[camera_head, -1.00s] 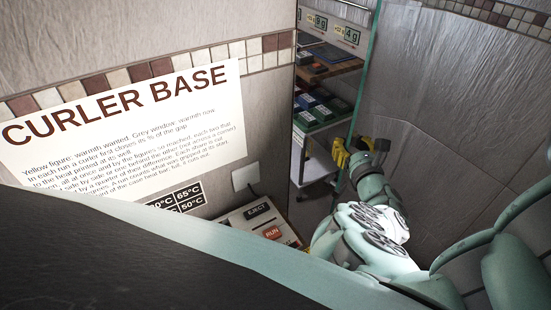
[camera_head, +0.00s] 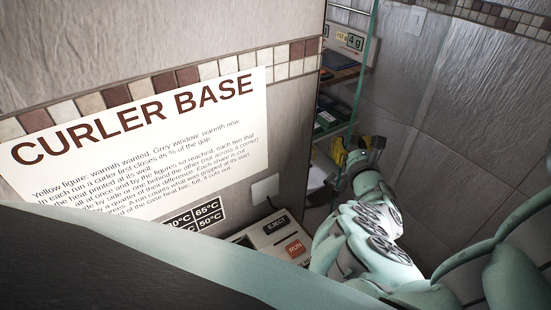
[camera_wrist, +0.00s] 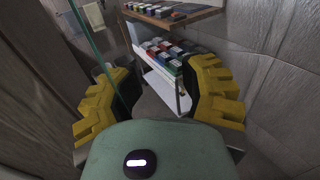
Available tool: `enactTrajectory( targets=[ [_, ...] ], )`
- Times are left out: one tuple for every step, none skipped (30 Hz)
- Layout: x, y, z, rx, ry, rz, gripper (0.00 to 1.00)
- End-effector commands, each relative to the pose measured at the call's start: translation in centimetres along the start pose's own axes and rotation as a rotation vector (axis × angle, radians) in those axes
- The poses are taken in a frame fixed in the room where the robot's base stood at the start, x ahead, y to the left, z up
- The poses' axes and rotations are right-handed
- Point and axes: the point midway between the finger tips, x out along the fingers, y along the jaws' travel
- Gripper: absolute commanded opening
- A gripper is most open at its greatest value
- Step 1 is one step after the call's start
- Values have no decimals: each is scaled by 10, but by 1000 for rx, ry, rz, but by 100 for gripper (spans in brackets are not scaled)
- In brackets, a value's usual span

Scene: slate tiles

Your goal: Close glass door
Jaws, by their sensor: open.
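The glass door shows mainly as a thin green edge (camera_head: 363,72) that stands upright beside the shelves in the head view. In the wrist view its green edge (camera_wrist: 88,40) slants from the top left down to the left finger. My gripper (camera_head: 352,152) has yellow fingers and is at the lower part of this edge. In the wrist view my gripper (camera_wrist: 160,80) is open, with its fingers wide apart and nothing clearly held. The edge passes by the left finger; I cannot tell whether they touch. The pane itself is hard to make out.
Behind the door edge are a wooden shelf (camera_wrist: 175,18) and a white cart (camera_wrist: 165,85) with several coloured boxes. A wall with a "CURLER BASE" sign (camera_head: 140,125) is at left, above a panel with a RUN button (camera_head: 295,248). A tiled wall (camera_head: 450,110) is at right.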

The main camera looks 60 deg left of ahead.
Motion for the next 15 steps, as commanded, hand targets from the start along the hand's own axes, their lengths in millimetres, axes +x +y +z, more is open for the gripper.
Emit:
enactTrajectory(
  targets=[
    [-1,-7,0,-4,3,-17,37],
    [-1,-7,0,-4,2,-17,37],
    [-1,-7,0,-4,1,-17,37],
    [-1,-7,1,-3,0,-17,37],
    [-1,-7,1,-3,-1,-16,37],
    [-1,-7,1,-3,-2,-16,37],
    [0,-7,2,-3,-3,-16,37],
    [0,-7,2,-3,-4,-16,37],
    [0,-6,2,-2,-5,-15,37],
    [0,-6,3,-2,-5,-15,37],
    [0,-6,4,-2,-6,-15,37],
    [0,-6,5,-3,-8,-14,37],
    [0,-6,7,-3,-9,-15,37],
    [0,-6,9,-3,-11,-15,37],
    [1,-6,12,-3,-13,-13,37]
  ],
)
